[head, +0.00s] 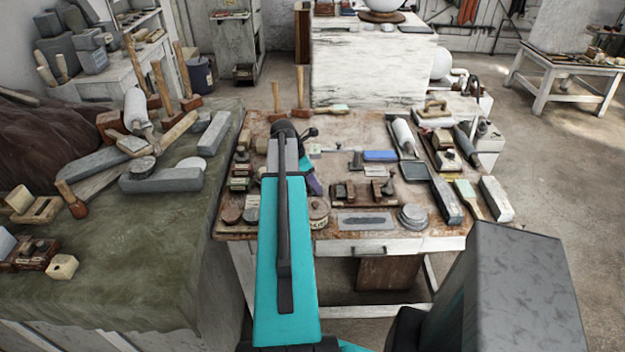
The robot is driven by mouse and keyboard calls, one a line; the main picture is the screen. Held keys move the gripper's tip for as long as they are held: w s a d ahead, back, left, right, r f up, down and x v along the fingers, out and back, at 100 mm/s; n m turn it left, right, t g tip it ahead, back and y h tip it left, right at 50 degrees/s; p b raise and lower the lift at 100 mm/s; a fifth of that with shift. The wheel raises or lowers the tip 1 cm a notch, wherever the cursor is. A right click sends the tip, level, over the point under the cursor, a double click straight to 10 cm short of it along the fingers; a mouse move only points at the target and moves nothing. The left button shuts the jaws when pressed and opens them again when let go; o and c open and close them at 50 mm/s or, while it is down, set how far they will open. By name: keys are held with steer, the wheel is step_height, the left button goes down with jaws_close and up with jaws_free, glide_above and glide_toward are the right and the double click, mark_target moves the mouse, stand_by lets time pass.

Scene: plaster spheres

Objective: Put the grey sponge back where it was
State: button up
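I cannot pick out the grey sponge for certain. Grey block-like things on the worktable (340,135) include a flat grey slab (365,221) near the front edge and a pale grey block (497,198) at the right corner. A blue block (380,155) lies near the middle. My teal arm reaches forward over the table's left part. My gripper (311,133) is at its far end, small and dark, mostly hidden behind the arm's dark joint. I cannot see whether it is open or holds anything.
A green-covered bench (120,255) at left carries grey stone blocks (165,180), mallets and wooden planes. Round tins (413,216), a lidded pot (318,211) and several tools crowd the worktable. A white plinth (370,65) stands behind. Open floor (570,180) lies to the right.

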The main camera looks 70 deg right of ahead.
steer(key=shift+f, duration=0.45)
steer(key=shift+f, duration=0.15)
steer(key=o, duration=0.9)
steer(key=shift+r, duration=0.25)
steer(key=shift+b+v, duration=1.4)
steer(key=shift+v, duration=4.55)
steer(key=shift+s, duration=0.15)
